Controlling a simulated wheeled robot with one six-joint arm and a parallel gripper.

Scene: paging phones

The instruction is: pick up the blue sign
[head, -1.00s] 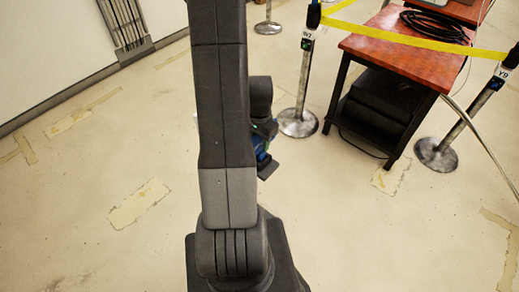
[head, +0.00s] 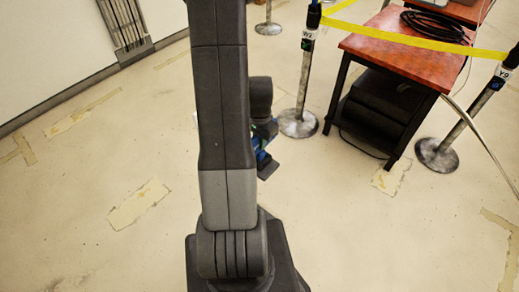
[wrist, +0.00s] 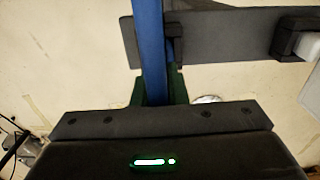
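The blue sign (wrist: 152,45) shows in the wrist view as a narrow blue strip, seen nearly edge-on. It runs from the top edge down between the dark green fingers of my gripper (wrist: 159,88). The fingers sit close against it on both sides, and my gripper looks shut on it. In the head view, my gripper (head: 266,158) is partly hidden behind my arm. Only a small blue patch of the sign (head: 261,154) shows there, above the pale floor. Most of the sign's face is hidden.
A red-topped table (head: 400,50) with black cable and a dark box (head: 382,105) beneath stands at right. Posts (head: 298,118) and (head: 437,152) with yellow tape stand beside it. A white wall (head: 60,55) is at left. The floor left of my arm is clear.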

